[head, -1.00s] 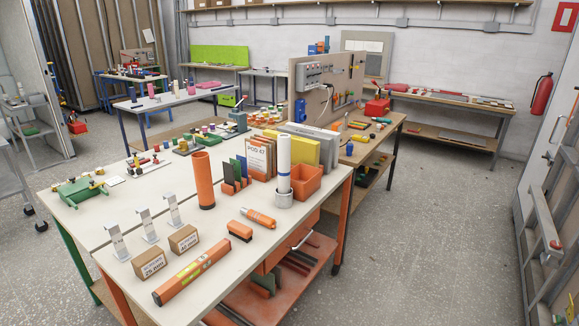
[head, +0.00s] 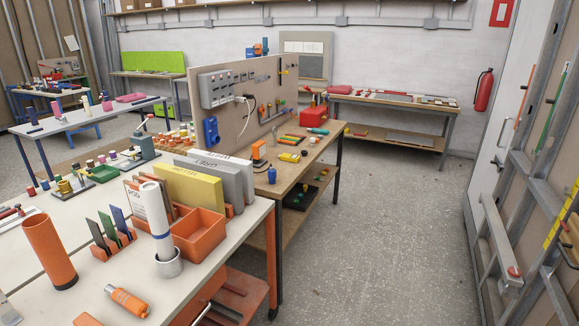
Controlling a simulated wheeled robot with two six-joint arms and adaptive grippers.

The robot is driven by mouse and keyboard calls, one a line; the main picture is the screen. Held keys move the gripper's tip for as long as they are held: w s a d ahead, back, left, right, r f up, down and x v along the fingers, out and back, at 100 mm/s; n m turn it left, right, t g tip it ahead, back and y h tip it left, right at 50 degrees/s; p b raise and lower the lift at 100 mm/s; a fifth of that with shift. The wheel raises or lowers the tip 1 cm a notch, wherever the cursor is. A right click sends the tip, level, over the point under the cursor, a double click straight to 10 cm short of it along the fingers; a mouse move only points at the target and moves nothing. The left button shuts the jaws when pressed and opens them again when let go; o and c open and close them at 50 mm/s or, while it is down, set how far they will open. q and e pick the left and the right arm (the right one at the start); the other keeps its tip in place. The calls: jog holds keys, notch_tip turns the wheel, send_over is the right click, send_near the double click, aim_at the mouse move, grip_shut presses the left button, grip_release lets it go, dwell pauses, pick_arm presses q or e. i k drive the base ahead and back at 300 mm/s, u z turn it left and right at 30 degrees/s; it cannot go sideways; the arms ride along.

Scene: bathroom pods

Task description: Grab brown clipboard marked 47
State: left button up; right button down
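The brown clipboard (head: 131,205) with a white sheet stands upright on the near white table (head: 238,220), in a row with a yellow binder (head: 188,188) and grey binders (head: 222,178). The letters "POD" show on its sheet; the number is hidden now but read 47 in the earlier view. A white paper roll (head: 154,212) in a metal cup (head: 168,263) stands in front of it and covers part of it. Neither of my grippers is in view.
An orange bin (head: 199,240), dark cards in an orange rack (head: 108,238) and an orange tube (head: 48,250) stand near the clipboard. A workbench with a pegboard (head: 240,105) is behind. Open floor (head: 385,240) lies right; a metal frame (head: 500,240) stands at far right.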

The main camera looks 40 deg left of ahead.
aim_at(132, 188)
jog(key=i, duration=1.55)
jog(key=u, duration=0.75)
jog(key=i, duration=0.8)
jog(key=u, duration=0.85)
